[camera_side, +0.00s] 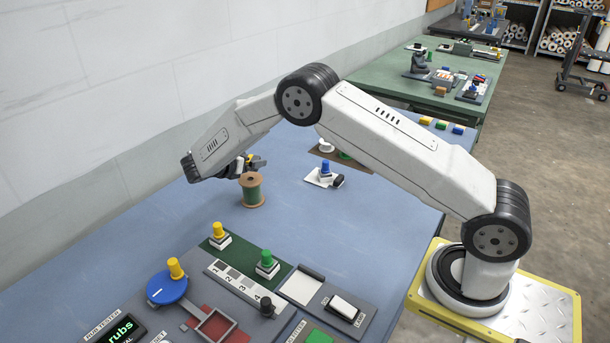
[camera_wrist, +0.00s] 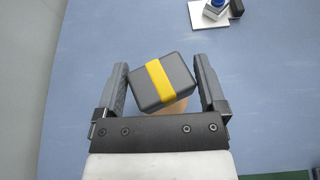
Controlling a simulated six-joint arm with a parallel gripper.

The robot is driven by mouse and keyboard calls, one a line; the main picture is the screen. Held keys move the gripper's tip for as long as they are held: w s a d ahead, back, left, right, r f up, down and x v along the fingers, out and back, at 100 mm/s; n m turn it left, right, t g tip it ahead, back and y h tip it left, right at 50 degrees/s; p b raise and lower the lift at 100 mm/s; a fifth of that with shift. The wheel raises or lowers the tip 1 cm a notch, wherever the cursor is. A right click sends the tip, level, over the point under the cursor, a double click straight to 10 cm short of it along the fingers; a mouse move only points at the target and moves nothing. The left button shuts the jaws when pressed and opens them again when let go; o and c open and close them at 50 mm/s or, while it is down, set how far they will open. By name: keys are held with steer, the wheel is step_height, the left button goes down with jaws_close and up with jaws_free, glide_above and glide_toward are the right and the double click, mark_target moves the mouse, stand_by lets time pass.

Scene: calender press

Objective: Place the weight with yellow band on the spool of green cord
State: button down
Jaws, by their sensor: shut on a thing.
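The weight with yellow band (camera_wrist: 163,82) is a dark grey block with a yellow stripe across it. It sits turned at an angle between the fingers of my gripper (camera_wrist: 160,72), which is shut on it. The spool of green cord (camera_side: 251,192) stands upright on the blue table, with tan flanges. In the side view my gripper (camera_side: 252,164) is just above and left of the spool's top. A tan edge of the spool (camera_wrist: 178,108) shows below the weight in the wrist view. I cannot tell whether the weight touches the spool.
A white pad with a blue-topped stamp (camera_side: 325,172) lies right of the spool. A control panel with green and yellow knobs (camera_side: 267,263) fills the front of the blue table (camera_side: 150,230). A wall runs along the left. The table around the spool is mostly clear.

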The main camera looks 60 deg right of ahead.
mark_target(250, 179)
steer(key=shift+w+f, duration=0.3)
steer(key=shift+f, duration=1.45)
steer(key=shift+f, duration=0.15)
jaws_free()
steer(key=v, duration=1.2)
